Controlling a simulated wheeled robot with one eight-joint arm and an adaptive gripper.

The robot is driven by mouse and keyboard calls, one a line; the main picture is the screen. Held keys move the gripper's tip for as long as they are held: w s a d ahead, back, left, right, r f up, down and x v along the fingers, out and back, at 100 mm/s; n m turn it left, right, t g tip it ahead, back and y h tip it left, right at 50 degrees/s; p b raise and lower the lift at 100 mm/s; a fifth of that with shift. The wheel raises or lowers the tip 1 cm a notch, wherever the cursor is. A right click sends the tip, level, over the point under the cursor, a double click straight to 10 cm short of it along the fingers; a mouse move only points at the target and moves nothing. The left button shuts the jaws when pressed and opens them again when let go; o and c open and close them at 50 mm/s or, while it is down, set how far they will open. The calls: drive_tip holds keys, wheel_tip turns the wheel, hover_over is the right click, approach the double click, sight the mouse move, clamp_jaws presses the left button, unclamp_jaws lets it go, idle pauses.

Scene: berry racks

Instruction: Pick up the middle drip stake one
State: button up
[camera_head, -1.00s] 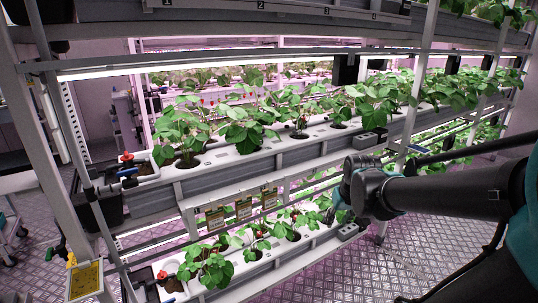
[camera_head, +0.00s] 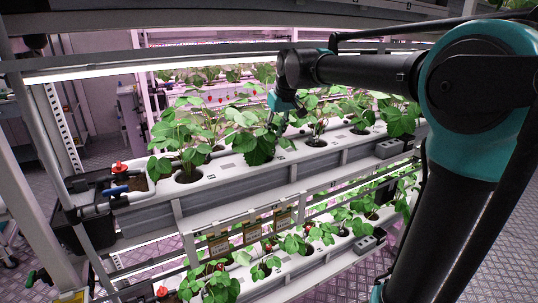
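My gripper (camera_head: 280,112) is at the upper rack tier, over the white planting channel. It points down among the strawberry leaves, beside the second plant (camera_head: 254,140) from the left. Its fingers are small and partly lost against the leaves, so I cannot tell whether they are open or shut, or whether they touch anything. I cannot make out a drip stake clearly; small dark marks show on the white channel top (camera_head: 225,168) between the plants, and leaves may hide the stakes.
A red valve (camera_head: 120,167) and a blue handle (camera_head: 115,190) sit at the channel's left end. A grey block (camera_head: 389,148) is on its right. A light bar (camera_head: 150,68) runs above.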

sight(269, 148)
drive_tip(key=shift+x, duration=3.45)
drive_tip(key=shift+s, duration=0.15)
drive_tip(key=c, duration=0.6)
